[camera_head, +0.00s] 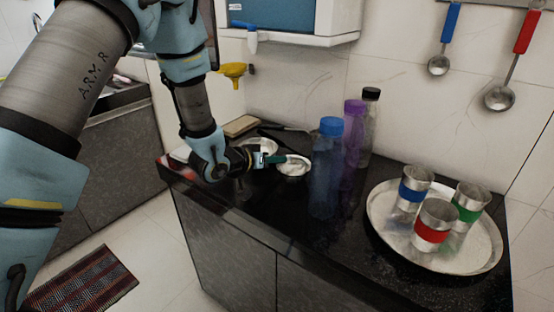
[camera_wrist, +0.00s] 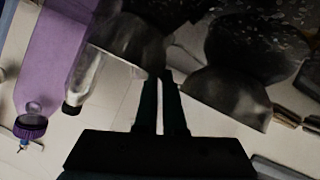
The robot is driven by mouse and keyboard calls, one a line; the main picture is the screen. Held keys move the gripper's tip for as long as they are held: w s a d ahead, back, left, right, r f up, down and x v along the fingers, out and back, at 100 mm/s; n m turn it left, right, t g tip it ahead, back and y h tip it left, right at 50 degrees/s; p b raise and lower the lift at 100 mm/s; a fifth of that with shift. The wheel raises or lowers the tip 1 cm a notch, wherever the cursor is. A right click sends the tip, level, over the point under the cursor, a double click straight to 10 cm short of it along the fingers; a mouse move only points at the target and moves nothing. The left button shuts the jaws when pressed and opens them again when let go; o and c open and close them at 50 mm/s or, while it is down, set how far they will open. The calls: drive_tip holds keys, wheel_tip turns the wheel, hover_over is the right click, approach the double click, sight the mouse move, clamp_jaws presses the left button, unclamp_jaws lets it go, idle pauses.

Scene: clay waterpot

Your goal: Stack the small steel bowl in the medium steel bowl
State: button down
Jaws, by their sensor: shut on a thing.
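My gripper (camera_head: 274,160) is shut on the rim of a small steel bowl (camera_head: 294,167), at its left side in the head view. The small bowl also shows in the wrist view (camera_wrist: 128,38), at the upper left of the closed fingers (camera_wrist: 160,80). Whether it touches the counter is hard to tell. The medium steel bowl (camera_head: 264,145) is just behind and left of it, partly hidden by my gripper. In the wrist view the medium bowl (camera_wrist: 228,95) is right of the fingers, apart from the small bowl.
Blue (camera_head: 325,175), purple (camera_head: 352,135) and black-capped (camera_head: 370,120) bottles stand close to the right of the bowls. A steel tray (camera_head: 384,235) with three banded cups is farther right. A brown block (camera_head: 241,125) lies at the back. The black counter's front (camera_head: 255,215) is clear.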

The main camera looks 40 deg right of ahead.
drive_tip(key=c, duration=1)
unclamp_jaws()
drive_tip(key=shift+a, duration=0.1)
drive_tip(key=b+v, duration=0.1)
drive_tip(key=v, duration=1.1)
drive_tip(key=shift+b, duration=0.4)
